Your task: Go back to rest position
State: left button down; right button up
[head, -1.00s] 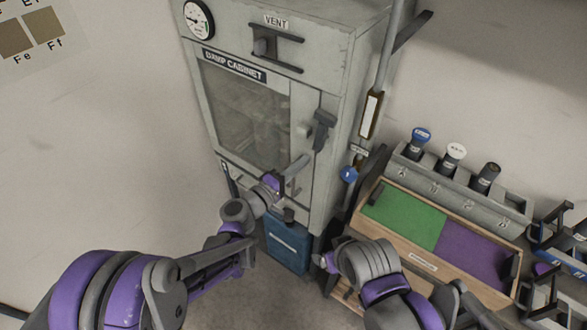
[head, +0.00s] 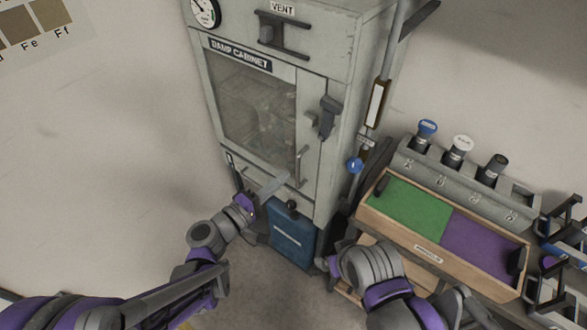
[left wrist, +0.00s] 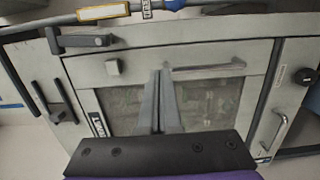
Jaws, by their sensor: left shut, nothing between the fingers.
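My left gripper (head: 278,182) is in front of the lower part of the grey damp cabinet (head: 312,195). Its fingers are together with nothing between them; the left wrist view shows the same closed fingers (left wrist: 160,100) pointing at the cabinet door. The cabinet door (head: 250,100) has a glass window and looks closed, with a bar handle (head: 300,165) at its right side. I cannot tell whether the fingers touch the cabinet. My right arm (head: 370,270) is at the lower middle, but its gripper tips are not visible.
A blue container (head: 292,240) stands low beneath the cabinet. At the right a wooden tray (head: 430,255) has green and purple sections, with a grey rack (head: 465,185) of several capped cylinders behind it.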

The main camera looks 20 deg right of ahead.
pick_arm(q)
jog(key=v, duration=0.3)
jog(key=shift+s, duration=0.1)
jog(key=s+a+f+m+g+y, duration=0.2)
jog(key=s+a+y, duration=0.5)
jog(key=a, duration=0.5)
jog(key=s+a+f+m+g+y, duration=0.2)
jog(key=s+a+f+m+y, duration=0.2)
jog(key=s+a+y, duration=0.4)
jog(key=s+a+f, duration=0.1)
jog(key=s+a, duration=0.2)
jog(key=a, duration=0.2)
jog(key=shift+f, duration=0.1)
